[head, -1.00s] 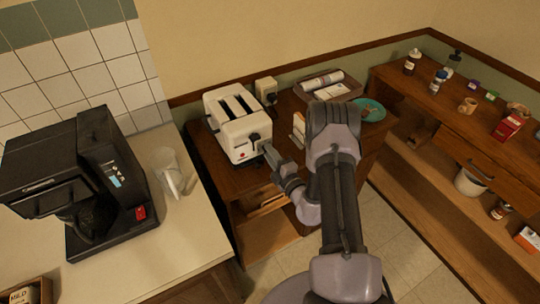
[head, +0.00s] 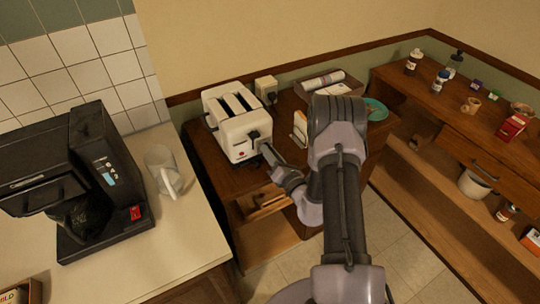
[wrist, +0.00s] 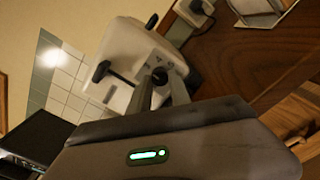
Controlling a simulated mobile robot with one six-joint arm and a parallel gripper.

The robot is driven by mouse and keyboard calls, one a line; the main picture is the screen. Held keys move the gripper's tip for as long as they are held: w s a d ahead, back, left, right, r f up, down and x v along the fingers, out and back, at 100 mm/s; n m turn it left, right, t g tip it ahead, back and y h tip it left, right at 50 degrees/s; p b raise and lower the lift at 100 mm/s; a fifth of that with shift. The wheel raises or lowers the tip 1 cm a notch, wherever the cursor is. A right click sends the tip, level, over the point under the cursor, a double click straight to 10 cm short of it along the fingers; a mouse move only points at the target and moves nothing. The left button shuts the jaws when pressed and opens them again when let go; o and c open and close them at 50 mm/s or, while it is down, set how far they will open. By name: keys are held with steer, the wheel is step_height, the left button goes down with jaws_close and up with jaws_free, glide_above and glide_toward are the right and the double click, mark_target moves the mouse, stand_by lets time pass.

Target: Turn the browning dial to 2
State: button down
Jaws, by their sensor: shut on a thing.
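The white two-slot toaster (head: 240,139) stands on the brown wooden counter, with its end toward my arm. In the wrist view the toaster (wrist: 125,60) appears tilted. The dark round browning dial (wrist: 160,75) is on its end face, below small printed marks. A black lever (wrist: 101,71) sticks out beside it. My gripper (wrist: 160,84) has its fingertips at the dial, one on each side, and is shut on it. The fingers cover part of the dial, and its setting cannot be read. In the head view my gripper (head: 266,150) meets the toaster's end and the dial is not clear.
A wall outlet box (head: 265,88) is behind the toaster. A tray (head: 328,84) and a teal plate (head: 374,109) lie to the right. A letter holder (head: 299,128) is close beside my arm.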

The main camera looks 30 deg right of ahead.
steer(key=n+b, duration=0.3)
steer(key=n, duration=0.3)
steer(key=shift+f, duration=0.15)
steer(key=shift+n+b, duration=1.15)
steer(key=shift+n, duration=0.85)
steer(key=shift+d, duration=0.1)
steer(key=c, duration=1.2)
jaws_free()
steer(key=s, duration=1.7)
steer(key=shift+s+d, duration=0.25)
steer(key=shift+n, duration=0.3)
